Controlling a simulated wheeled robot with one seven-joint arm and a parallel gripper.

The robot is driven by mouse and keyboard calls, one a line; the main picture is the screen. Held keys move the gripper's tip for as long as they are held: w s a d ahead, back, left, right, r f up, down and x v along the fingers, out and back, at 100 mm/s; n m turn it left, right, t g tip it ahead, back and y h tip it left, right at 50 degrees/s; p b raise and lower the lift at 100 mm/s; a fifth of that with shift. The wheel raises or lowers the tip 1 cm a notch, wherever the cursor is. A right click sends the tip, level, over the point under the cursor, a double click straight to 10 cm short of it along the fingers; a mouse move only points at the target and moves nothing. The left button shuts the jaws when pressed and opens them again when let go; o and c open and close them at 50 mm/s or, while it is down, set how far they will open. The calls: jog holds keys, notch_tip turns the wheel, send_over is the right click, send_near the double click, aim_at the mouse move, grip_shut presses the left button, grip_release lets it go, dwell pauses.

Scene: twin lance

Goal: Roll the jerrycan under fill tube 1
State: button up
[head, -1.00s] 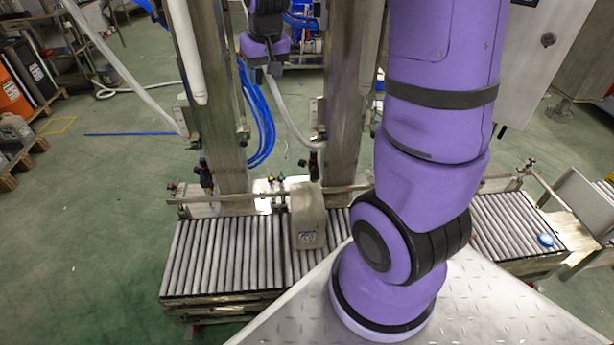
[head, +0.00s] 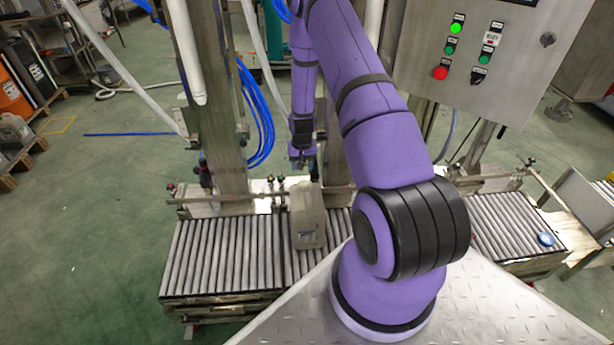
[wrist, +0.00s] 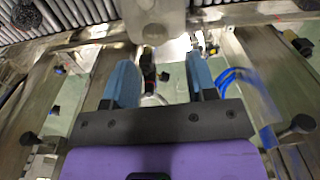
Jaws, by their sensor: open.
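The jerrycan (head: 309,228) is a pale grey-beige can standing upright on the roller conveyor (head: 225,255), near the two steel columns. In the wrist view its pale body (wrist: 155,14) shows at the top centre, beyond the fingertips. My gripper (head: 302,165) hangs just behind and above the jerrycan in the head view. Its blue fingers (wrist: 161,80) are spread with nothing held between them, apart from the can. A white tube (head: 188,55) hangs at the left column and another (head: 373,25) near the right one; I cannot tell which is fill tube 1.
A guide rail (head: 240,197) runs along the conveyor's far side. Blue hoses (head: 262,125) hang beside the left column. A control panel (head: 470,60) stands at right. A blue cap (head: 545,239) lies on the right rollers. The rollers left of the can are clear.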

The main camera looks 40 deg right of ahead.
send_over(307, 195)
jog(key=w+d, duration=0.1)
jog(key=w, duration=0.1)
jog(key=f, duration=0.5)
jog(key=shift+s+d+f, duration=0.2)
jog(key=shift+s+f, duration=0.05)
jog(key=shift+f, duration=0.05)
notch_tip(307, 195, down, 10)
jog(key=shift+f, duration=0.1)
jog(key=shift+c, duration=0.5)
grip_shut()
